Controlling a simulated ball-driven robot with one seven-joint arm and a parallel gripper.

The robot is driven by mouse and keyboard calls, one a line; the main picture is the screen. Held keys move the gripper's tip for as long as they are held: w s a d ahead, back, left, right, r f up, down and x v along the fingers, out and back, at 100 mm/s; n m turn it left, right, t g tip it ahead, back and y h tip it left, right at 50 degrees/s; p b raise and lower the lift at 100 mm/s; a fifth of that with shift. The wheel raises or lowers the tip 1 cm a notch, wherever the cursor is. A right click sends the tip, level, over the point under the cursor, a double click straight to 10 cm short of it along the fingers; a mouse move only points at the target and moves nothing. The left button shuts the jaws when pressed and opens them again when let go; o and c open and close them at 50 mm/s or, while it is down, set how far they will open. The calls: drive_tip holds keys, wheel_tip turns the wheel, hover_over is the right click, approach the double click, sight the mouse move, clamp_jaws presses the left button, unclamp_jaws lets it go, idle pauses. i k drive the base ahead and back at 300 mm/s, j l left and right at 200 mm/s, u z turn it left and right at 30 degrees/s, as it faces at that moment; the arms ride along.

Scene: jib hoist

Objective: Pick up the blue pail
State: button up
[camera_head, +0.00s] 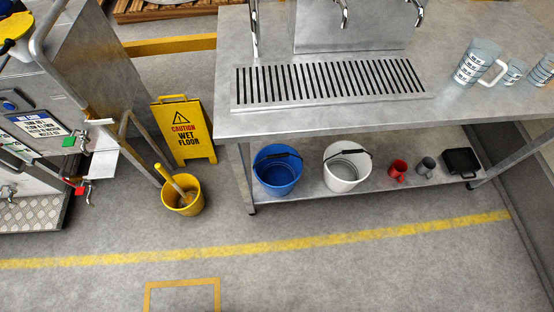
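The blue pail (277,178) stands upright on the lower shelf of the steel table, near the shelf's left end. Its dark handle grip lies across the rim at the upper right. The tabletop above hides nothing of its mouth that I can make out. My gripper is not in view.
A white pail (346,174), a red mug (398,169), a grey mug (426,166) and a black tray share the lower shelf (312,187). A yellow bucket (189,207) and a wet floor sign (183,134) stand to the left. The floor in front is clear.

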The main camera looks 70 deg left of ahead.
sight(278, 167)
drive_tip(key=u, duration=1.35)
